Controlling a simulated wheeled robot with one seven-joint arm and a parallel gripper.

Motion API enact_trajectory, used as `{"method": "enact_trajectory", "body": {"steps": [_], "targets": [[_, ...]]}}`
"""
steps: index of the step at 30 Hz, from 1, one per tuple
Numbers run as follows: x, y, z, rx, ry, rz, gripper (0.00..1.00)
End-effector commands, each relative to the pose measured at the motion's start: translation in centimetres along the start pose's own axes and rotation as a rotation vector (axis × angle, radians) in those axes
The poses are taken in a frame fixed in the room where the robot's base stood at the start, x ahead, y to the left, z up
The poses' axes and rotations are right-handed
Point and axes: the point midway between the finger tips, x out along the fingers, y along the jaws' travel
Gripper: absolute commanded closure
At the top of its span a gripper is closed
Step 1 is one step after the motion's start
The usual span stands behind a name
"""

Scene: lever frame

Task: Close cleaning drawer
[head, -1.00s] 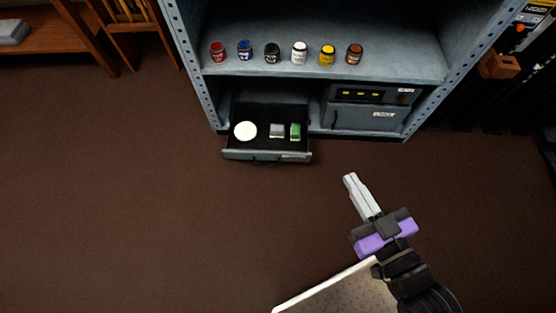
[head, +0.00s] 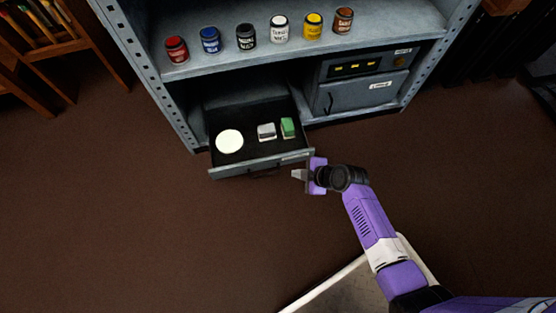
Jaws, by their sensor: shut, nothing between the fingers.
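The cleaning drawer (head: 262,166) is pulled out from the lower left of the grey metal shelf unit. It holds a white round disc (head: 229,141), a grey-white block (head: 266,131) and a green block (head: 288,127). My gripper (head: 297,174) is shut and empty. It appears near the right end of the drawer front, its tips pointing left. I cannot tell whether it touches the drawer. The drawer's dark handle (head: 264,174) shows faintly on the front.
Several paint jars (head: 246,37) stand on the shelf above the drawer. A grey cabinet box (head: 362,88) with a handle sits right of the drawer. A wooden rack (head: 45,40) is at the far left. The brown floor (head: 110,230) in front is clear.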

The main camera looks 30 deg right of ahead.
Motion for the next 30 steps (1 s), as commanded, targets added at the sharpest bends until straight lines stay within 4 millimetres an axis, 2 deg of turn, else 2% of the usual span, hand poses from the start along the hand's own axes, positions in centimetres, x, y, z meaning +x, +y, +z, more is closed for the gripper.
{"method": "enact_trajectory", "body": {"steps": [5, 8, 22, 24, 30], "targets": [[0.5, -0.2, 0.0, -0.064, 0.001, -0.008, 1.00], [1.6, -0.3, 0.1, -0.065, 0.001, -0.009, 1.00], [10.6, -0.3, 0.1, -0.064, 0.001, -0.006, 1.00], [10.9, 1.0, -0.1, -0.063, 0.001, -0.002, 1.00], [11.7, 2.8, -0.1, -0.064, 0.000, -0.005, 1.00]]}}
